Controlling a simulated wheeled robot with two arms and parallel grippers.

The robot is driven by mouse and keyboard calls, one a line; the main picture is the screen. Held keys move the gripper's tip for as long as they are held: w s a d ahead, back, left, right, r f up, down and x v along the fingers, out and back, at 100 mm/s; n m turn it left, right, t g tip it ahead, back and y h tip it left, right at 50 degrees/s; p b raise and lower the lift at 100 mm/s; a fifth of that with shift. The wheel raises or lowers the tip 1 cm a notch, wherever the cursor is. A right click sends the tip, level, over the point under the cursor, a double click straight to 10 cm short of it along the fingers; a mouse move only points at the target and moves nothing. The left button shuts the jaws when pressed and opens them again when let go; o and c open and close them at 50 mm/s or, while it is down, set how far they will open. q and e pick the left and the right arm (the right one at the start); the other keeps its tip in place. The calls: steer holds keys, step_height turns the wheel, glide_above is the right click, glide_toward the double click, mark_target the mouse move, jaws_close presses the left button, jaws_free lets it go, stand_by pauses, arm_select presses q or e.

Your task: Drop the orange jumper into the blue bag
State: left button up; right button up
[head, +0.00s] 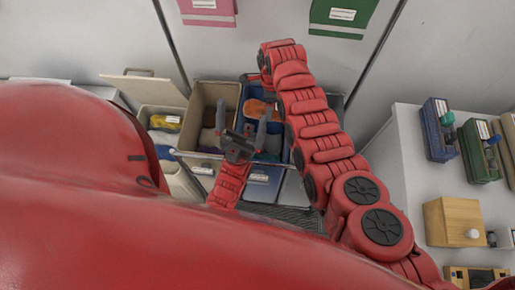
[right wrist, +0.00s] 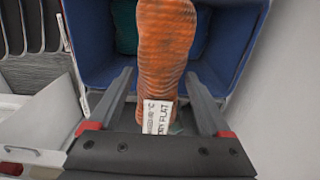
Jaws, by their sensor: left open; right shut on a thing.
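The orange jumper (right wrist: 163,45), rolled long with a white printed label, is between the fingers of my right gripper (right wrist: 158,80), which is shut on it. In the right wrist view it hangs over the open blue bag (right wrist: 238,35), and a teal item (right wrist: 124,25) shows inside the bag. In the head view the orange jumper (head: 257,108) shows partly at the blue bag, beside my right arm. My right gripper is hidden there. My left gripper (head: 246,108) is open and empty, in front of the bags.
A beige bin (head: 209,93) stands left of the blue bag, with a cream bin (head: 158,93) holding a yellow item farther left. A white counter (head: 410,150) at right bears small bins and a wooden box (head: 454,222). Pink and green panels hang on the back wall.

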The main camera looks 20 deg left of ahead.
steer(key=shift+s+f, duration=0.1)
steer(key=shift+f, duration=0.4)
steer(key=o, duration=1.6)
steer(key=shift+c, duration=0.2)
